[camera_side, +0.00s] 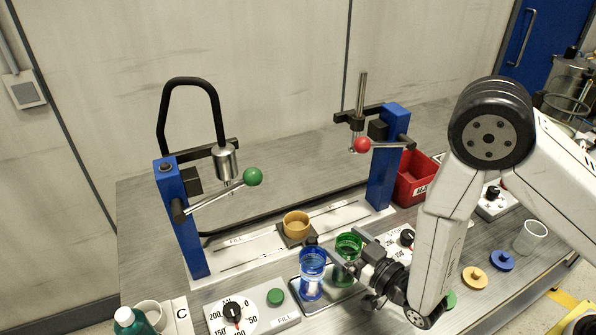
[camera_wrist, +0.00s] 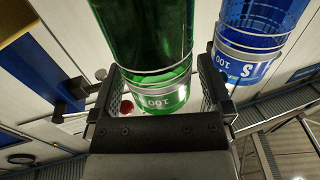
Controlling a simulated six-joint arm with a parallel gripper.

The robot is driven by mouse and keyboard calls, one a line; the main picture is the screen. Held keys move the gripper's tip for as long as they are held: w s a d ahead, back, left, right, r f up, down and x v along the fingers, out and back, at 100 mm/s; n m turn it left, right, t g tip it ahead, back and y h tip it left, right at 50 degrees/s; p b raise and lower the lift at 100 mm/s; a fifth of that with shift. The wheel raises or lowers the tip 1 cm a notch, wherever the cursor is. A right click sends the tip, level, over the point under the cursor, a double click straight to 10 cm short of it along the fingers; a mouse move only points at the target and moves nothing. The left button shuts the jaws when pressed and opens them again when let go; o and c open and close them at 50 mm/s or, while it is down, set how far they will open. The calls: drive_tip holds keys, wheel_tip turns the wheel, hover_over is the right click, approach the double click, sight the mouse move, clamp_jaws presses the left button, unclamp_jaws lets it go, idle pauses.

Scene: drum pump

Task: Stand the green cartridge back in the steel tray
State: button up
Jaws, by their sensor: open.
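The green cartridge (camera_side: 348,243) is upright beside the blue cartridge (camera_side: 312,272), at the right part of the steel tray (camera_side: 296,294). My gripper's fingers and wrist hide part of it, so its contact with the tray is not clear. My gripper (camera_side: 350,254) is open around the green cartridge. In the wrist view the green cartridge (camera_wrist: 150,45) lies between the two spread fingers of my gripper (camera_wrist: 160,88), with a gap visible beside the right one. The blue cartridge (camera_wrist: 250,40) is just outside the right finger.
A yellow cup (camera_side: 296,224) sits on the pump base behind the tray. A blue press post (camera_side: 180,215) with a green-knobbed lever stands left, another (camera_side: 388,165) with a red knob right. A dial panel (camera_side: 255,310) is in front. A red bin (camera_side: 415,178) stands at the back right.

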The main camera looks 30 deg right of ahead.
drive_tip(key=v, duration=1)
drive_tip(key=shift+s, duration=0.35)
drive_tip(key=shift+d, duration=0.15)
drive_tip(key=w+d+h, duration=0.1)
drive_tip(key=w, duration=0.1)
drive_tip(key=w+d+m+g+h, duration=0.1)
drive_tip(key=w, duration=0.1)
drive_tip(key=w+d+r+g+h, duration=0.1)
drive_tip(key=w+d, duration=0.1)
drive_tip(key=shift+m+h, duration=0.3)
drive_tip(key=shift+h, duration=0.1)
drive_tip(key=shift+w+d+f+m+g, duration=0.2)
drive_tip(key=shift+w+d+m+g, duration=0.35)
drive_tip(key=shift+g, duration=0.55)
drive_tip(key=shift+w+d+r+g, duration=0.1)
drive_tip(key=shift+w+d+g, duration=0.3)
drive_tip(key=shift+d+g, duration=0.5)
drive_tip(key=s+d+r+g, duration=0.5)
drive_tip(key=s+d+g, duration=0.3)
drive_tip(key=d, duration=0.1)
drive_tip(key=shift+r+g+h, duration=0.4)
